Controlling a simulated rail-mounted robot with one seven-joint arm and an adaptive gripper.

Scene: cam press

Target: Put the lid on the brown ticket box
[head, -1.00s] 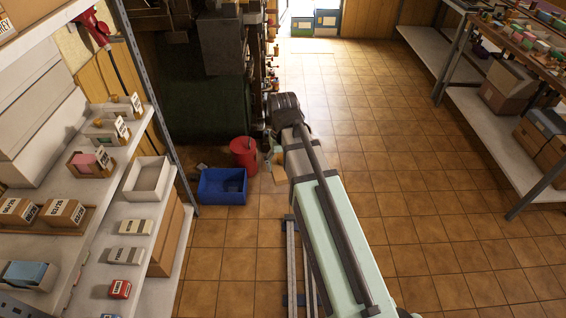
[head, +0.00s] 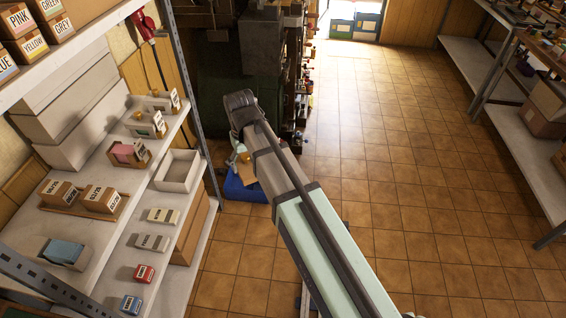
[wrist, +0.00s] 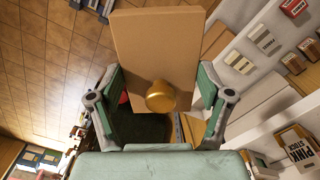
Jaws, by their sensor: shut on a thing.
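A flat brown lid (wrist: 158,40) with a round brass knob (wrist: 160,96) fills the upper middle of the wrist view. My gripper (wrist: 158,92) has its two green-padded fingers wide apart, one at each side edge of the lid, and holds it. In the head view my arm hides most of the gripper; a tan piece (head: 246,172) shows beside the arm's end. On the left shelf, a small open brown box (head: 122,158) with pink contents stands apart from the gripper. I cannot tell for certain that this is the ticket box.
The shelf (head: 110,235) also carries an empty white tray (head: 178,171), two labelled brown boxes on a board (head: 70,209), a box with blue-teal contents (head: 65,252) and small labelled packs. A metal shelf post (head: 186,85) stands near my arm. The tiled floor is open at right.

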